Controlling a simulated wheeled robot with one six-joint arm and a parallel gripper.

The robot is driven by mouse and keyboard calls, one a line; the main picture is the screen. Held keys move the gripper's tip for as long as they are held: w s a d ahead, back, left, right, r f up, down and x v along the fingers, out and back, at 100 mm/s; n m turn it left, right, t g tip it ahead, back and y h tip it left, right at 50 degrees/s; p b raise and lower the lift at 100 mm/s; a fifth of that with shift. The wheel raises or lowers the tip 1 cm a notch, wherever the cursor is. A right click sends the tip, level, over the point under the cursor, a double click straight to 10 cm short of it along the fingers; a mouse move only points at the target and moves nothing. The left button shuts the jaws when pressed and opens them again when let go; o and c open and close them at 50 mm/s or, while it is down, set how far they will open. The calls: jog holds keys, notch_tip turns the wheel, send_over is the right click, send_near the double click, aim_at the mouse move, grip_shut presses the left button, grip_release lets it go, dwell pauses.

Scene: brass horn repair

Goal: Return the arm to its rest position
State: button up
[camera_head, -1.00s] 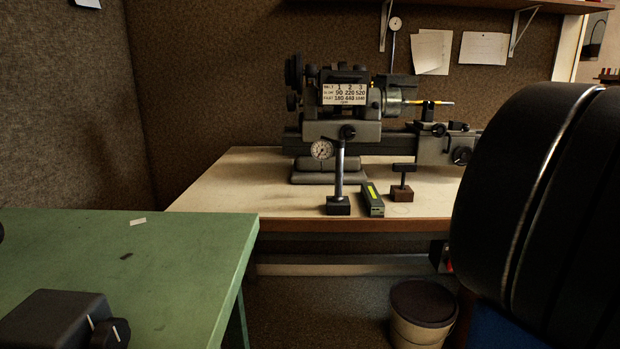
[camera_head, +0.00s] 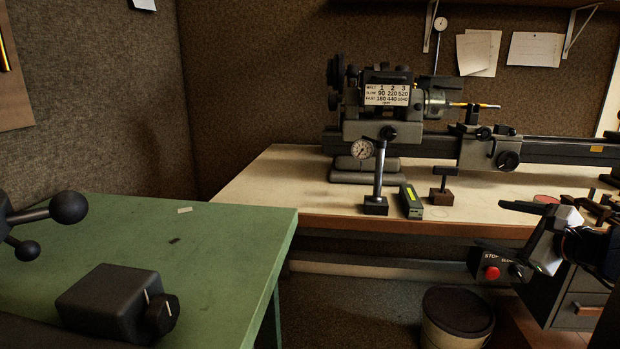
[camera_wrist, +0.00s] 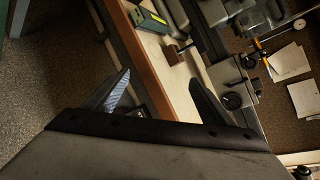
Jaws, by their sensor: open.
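My gripper (camera_head: 527,237) is at the right of the head view, in front of the wooden bench's front edge. In the wrist view my gripper (camera_wrist: 158,95) shows two dark fingers spread well apart, with nothing between them. The bench edge and the floor show beyond the fingers. The rest of my arm runs out of the head view at the right.
A lathe (camera_head: 385,110) stands on the wooden bench (camera_head: 270,190). A dial gauge on a stand (camera_head: 378,180), a green-labelled box (camera_head: 410,200) and a small T-handled block (camera_head: 443,190) stand near its front. A red stop button (camera_head: 491,272) and a bin (camera_head: 457,318) are below. A green table (camera_head: 215,245) is at left.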

jog(key=s+a+f+n+g+y, duration=0.1)
jog(key=s+a+f+n+g, duration=0.3)
jog(key=a, duration=0.5)
jog(key=s+a+f+n+g+y, duration=0.1)
jog(key=a+f+n+g+y, duration=0.1)
jog(key=a+f+n, duration=0.35)
jog(key=s+a+f+n+g+h, duration=0.1)
jog(key=s+a+f+n+h, duration=0.1)
jog(key=s+n, duration=0.4)
jog(key=s+a+f+n+g+h, duration=0.2)
jog(key=s+n, duration=0.4)
jog(key=n, duration=0.3)
jog(key=shift+s+a+f+g+h, duration=0.35)
jog(key=shift+a+h, duration=0.25)
jog(key=shift+a, duration=0.1)
